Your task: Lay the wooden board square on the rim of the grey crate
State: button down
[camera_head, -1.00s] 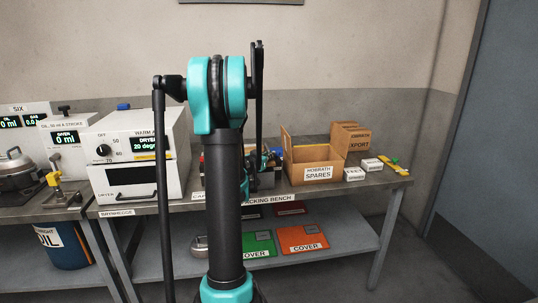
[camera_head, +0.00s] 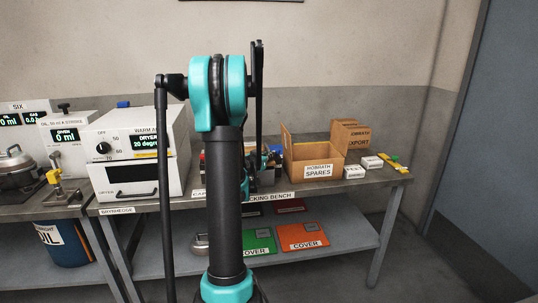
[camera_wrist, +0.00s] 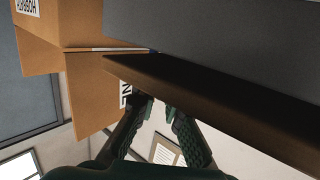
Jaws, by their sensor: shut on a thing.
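The wooden board (camera_wrist: 215,104) is a long brown strip running across the wrist view. It lies against the grey crate (camera_wrist: 225,32), whose plain wall fills the top right there. I cannot tell whether the board rests flat or square on the rim. My gripper (camera_wrist: 154,104) is at the board's near edge, with its fingers shut on it; the exact contact is partly hidden. In the head view my arm column hides most of the crate and the board.
An open cardboard box (camera_head: 312,170) marked spares stands right of the gripper, with an export carton (camera_head: 350,135) behind it. Small white boxes (camera_head: 354,172) lie near the bench's right end. A white dryer (camera_head: 134,152) stands at left. Covers lie on the lower shelf.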

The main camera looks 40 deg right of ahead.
jog(key=shift+f, duration=0.4)
dwell(1.0)
jog(key=c, duration=1.6)
grip_release()
jog(key=shift+o, duration=0.2)
jog(key=shift+a, duration=0.15)
